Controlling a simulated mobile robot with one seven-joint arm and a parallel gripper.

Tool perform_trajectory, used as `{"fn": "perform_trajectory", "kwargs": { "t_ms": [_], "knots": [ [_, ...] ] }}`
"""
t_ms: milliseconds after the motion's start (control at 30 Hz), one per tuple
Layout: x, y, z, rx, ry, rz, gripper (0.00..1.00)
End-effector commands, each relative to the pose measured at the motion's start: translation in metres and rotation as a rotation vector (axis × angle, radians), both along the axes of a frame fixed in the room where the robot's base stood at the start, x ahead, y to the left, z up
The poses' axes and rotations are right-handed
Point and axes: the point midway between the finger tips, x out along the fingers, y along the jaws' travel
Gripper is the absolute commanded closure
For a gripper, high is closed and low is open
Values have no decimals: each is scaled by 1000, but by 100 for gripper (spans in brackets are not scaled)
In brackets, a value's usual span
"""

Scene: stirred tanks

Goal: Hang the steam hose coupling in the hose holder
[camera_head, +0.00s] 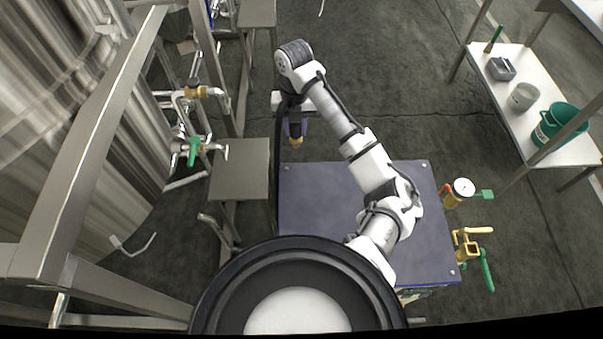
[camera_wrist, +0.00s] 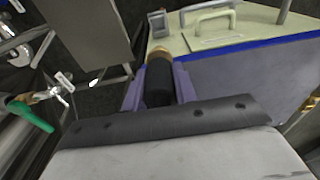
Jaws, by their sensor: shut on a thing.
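My gripper (camera_head: 295,132) is shut on the steam hose coupling (camera_head: 296,142), a dark cylinder with a brass end. In the wrist view the coupling (camera_wrist: 158,82) sits between the purple fingers of my gripper (camera_wrist: 158,92), its brass end pointing away from the wrist. A black hose (camera_head: 277,150) runs down beside my gripper in the head view; its joint with the coupling is hidden. The coupling is held in the air, apart from the steel frame. A thin pale curved hook (camera_head: 137,245) shows at the lower left; I cannot tell whether it is the hose holder.
A grey steel step (camera_head: 240,170) stands left of my gripper. Left of it are a green-handled valve (camera_head: 193,150), a brass valve (camera_head: 205,92) and a large steel tank (camera_head: 70,130). A white table (camera_head: 565,150) with a green bucket (camera_head: 560,122) stands right.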

Motion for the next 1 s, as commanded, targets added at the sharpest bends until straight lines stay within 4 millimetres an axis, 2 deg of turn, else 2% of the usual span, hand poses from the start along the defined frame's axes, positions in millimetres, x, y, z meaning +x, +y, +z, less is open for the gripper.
{"fn": "perform_trajectory", "kwargs": {
  "t_ms": [167,500,600,800,1000],
  "knots": [
    [-1,0,-35,2,6,-3,98],
    [-1,0,-124,0,6,-3,98],
    [-1,0,-142,0,4,-1,98],
    [-1,0,-159,0,3,0,98],
    [-1,0,-189,-1,4,0,98]
  ]
}}
